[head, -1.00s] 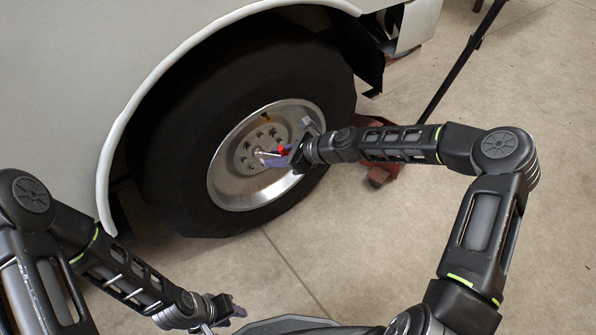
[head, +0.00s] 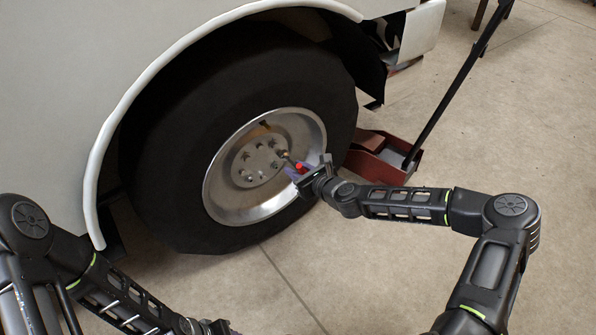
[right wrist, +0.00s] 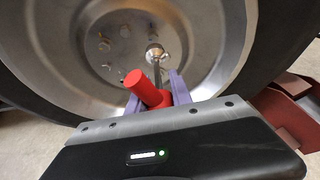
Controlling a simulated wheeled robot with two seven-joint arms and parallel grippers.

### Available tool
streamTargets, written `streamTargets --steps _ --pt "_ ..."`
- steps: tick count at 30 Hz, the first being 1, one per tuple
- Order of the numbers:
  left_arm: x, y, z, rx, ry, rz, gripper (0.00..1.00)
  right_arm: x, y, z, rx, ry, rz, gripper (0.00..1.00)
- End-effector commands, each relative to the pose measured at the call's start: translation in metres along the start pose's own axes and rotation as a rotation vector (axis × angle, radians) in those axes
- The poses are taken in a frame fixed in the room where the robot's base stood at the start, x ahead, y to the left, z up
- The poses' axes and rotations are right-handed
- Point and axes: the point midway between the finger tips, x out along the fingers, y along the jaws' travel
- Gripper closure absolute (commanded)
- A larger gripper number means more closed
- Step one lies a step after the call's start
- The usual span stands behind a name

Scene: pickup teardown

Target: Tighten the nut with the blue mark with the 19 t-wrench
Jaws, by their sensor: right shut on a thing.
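My right gripper (head: 312,174) is shut on a T-wrench with a red handle (head: 301,168) and a silver shaft (head: 287,156). The wrench also shows in the right wrist view (right wrist: 145,88), between two purple fingers. Its shaft points at the right side of the wheel hub (head: 260,160), with its far end at or near a round silver piece (right wrist: 155,51); contact is unclear. Several nuts (right wrist: 104,47) ring the hub. I cannot make out a blue mark or the size on the wrench. My left gripper (head: 222,327) is mostly cut off at the bottom edge.
The dark tire (head: 165,190) sits under the white wheel arch (head: 106,120). A red floor jack (head: 378,158) with a long black handle (head: 450,95) stands right of the tire. The concrete floor (head: 400,275) in front is bare.

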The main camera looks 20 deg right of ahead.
Motion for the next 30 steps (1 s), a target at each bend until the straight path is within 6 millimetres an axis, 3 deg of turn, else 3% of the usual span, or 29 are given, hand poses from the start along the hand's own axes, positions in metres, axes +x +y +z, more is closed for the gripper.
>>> streamTargets --steps 12,30 --pt "0.006 -0.002 -0.001 0.000 0.003 0.000 0.64 0.026 0.001 0.011 0.000 -0.001 0.001 1.00" --pt "0.006 -0.002 -0.001 0.000 0.003 0.000 0.64 0.026 0.001 0.013 0.002 -0.001 0.002 1.00"
